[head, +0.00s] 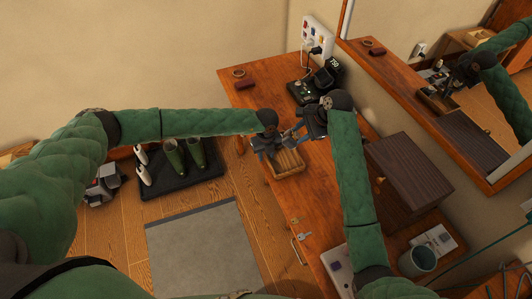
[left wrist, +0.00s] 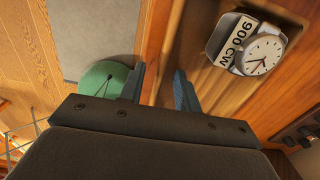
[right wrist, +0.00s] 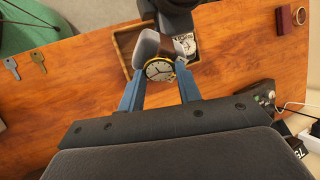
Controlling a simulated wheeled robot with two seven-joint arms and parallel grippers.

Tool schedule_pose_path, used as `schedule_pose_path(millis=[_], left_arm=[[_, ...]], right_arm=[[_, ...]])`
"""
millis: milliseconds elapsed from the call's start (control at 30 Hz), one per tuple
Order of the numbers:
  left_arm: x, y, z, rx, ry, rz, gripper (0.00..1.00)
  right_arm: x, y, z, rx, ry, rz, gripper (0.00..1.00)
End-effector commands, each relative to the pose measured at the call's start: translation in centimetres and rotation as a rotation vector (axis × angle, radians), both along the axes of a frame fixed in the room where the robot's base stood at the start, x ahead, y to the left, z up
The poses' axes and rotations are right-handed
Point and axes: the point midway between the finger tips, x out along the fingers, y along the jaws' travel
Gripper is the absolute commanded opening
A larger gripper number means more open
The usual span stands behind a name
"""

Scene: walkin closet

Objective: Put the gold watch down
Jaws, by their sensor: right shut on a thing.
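My right gripper (head: 298,130) is shut on the gold watch (right wrist: 160,70), which has a pale dial and sits on a grey cushion between the fingers. In the right wrist view it is above the table, close to a small wooden tray (head: 288,172). The tray's rim also shows in the right wrist view (right wrist: 123,60). A silver watch (left wrist: 262,52) with a white dial shows in the left wrist view, beside a "900 CW" label. My left gripper (head: 268,153) is open and empty over the tray's near side. The grippers partly hide the tray in the head view.
A dark wooden box (head: 408,170) stands right of my right arm. Keys (head: 304,237) lie near the front edge. A mirror (head: 445,80) stands at right.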

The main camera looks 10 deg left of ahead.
Motion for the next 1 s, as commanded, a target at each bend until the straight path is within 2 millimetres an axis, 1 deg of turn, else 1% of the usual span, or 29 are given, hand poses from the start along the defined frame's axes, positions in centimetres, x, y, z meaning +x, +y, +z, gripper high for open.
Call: schedule_pose_path(millis=[33,200,433,567,667,800,1000], left_arm=[[0.0,0.0,0.0,0.000,0.000,0.000,0.33],[0.0,0.0,0.0,0.000,0.000,0.000,0.00],[0.0,0.0,0.0,0.000,0.000,0.000,0.00],[0.0,0.0,0.0,0.000,0.000,0.000,0.00],[0.0,0.0,0.0,0.000,0.000,0.000,0.00],[0.0,0.0,0.0,0.000,0.000,0.000,0.00],[0.0,0.0,0.0,0.000,0.000,0.000,0.00]], right_arm=[[0.0,0.0,0.0,0.000,0.000,0.000,0.13],[0.0,0.0,0.0,0.000,0.000,0.000,0.13],[0.0,0.0,0.1,-0.002,-0.001,0.006,0.13],[0.1,0.1,0.3,-0.022,-0.003,0.073,0.13],[0.2,0.2,0.6,-0.056,-0.007,0.183,0.13],[0.2,0.3,0.9,-0.113,-0.024,0.371,0.13],[0.2,0.3,1.4,-0.177,-0.058,0.590,0.13]])
